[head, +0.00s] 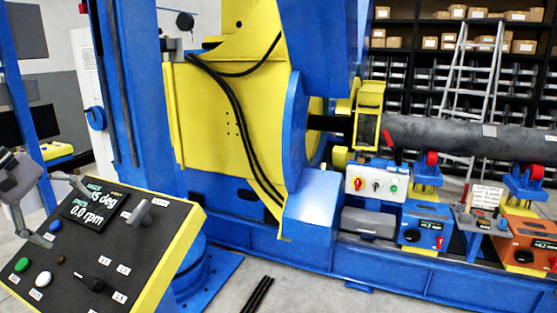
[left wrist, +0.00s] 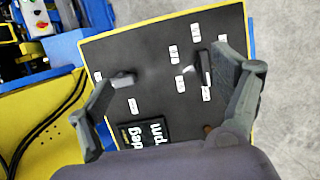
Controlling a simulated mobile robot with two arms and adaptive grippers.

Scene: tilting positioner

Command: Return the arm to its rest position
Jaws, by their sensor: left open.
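My left gripper (head: 62,212) is at the left edge of the head view, above the far left part of the control panel (head: 140,252). Its two fingers are spread and nothing is between them. In the left wrist view the open gripper (left wrist: 165,75) faces the dark panel (left wrist: 150,55); I cannot tell its exact distance from the surface. The panel's display (head: 92,207) reads 0.0 rpm, with a "deg" line above that is partly unreadable. A lever (head: 140,212) and a black knob (head: 92,285) stand on the panel. My right gripper is not in view.
The yellow and blue positioner (head: 215,125) stands behind the panel, with black cables on it. A grey pipe (head: 450,135) rests on red rollers at the right. A ladder (head: 470,90) and shelves (head: 400,70) stand behind. Bare floor (head: 310,290) shows in front.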

